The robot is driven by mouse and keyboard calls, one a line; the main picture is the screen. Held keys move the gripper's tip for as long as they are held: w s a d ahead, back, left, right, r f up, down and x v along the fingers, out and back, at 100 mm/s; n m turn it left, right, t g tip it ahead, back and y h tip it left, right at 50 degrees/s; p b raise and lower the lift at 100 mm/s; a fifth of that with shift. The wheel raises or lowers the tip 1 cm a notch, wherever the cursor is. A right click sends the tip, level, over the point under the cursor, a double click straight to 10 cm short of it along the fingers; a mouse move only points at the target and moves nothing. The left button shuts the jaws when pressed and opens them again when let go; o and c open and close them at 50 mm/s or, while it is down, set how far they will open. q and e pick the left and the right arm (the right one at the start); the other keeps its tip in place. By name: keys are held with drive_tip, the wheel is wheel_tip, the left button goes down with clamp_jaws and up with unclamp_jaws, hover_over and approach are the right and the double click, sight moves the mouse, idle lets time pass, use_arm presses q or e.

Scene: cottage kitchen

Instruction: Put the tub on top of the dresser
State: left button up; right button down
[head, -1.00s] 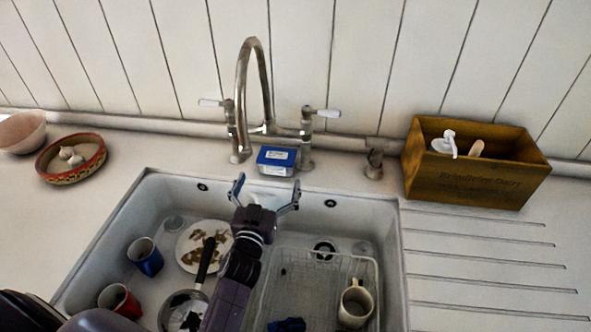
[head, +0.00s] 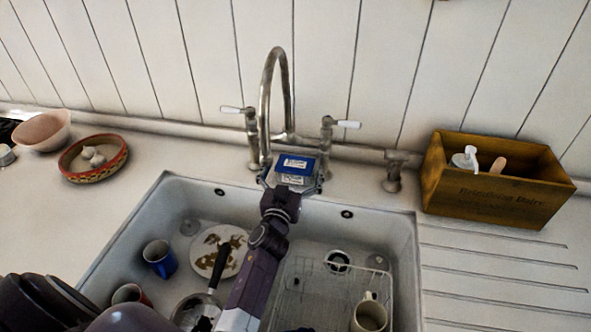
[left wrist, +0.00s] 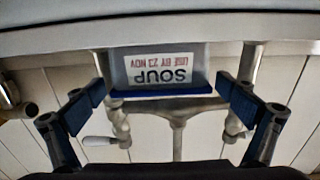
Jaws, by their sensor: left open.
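The tub (head: 296,166) is a small box with a blue lid and a white label. It stands on the counter behind the sink, at the foot of the tap. In the left wrist view the tub (left wrist: 160,75) shows upside down, its label reading "SOUP" and "USE BY 23 NOV". My left gripper (head: 292,183) is open, with its fingers on either side of the tub. The left wrist view shows the gripper's (left wrist: 163,98) blue finger pads flanking the tub, with small gaps apparent. My right gripper and the dresser are not in view.
The tap (head: 270,110) rises close behind and beside the tub. Below is the sink (head: 190,188) with mugs, a plate, a pan and a wire rack. A wooden box (head: 490,200) stands right; a patterned bowl (head: 75,172) and pink bowl (head: 42,132) stand left.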

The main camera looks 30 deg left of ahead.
use_arm(q)
drive_tip(key=shift+r, duration=0.1)
drive_tip(key=c, duration=1.6)
drive_tip(key=shift+c, duration=0.2)
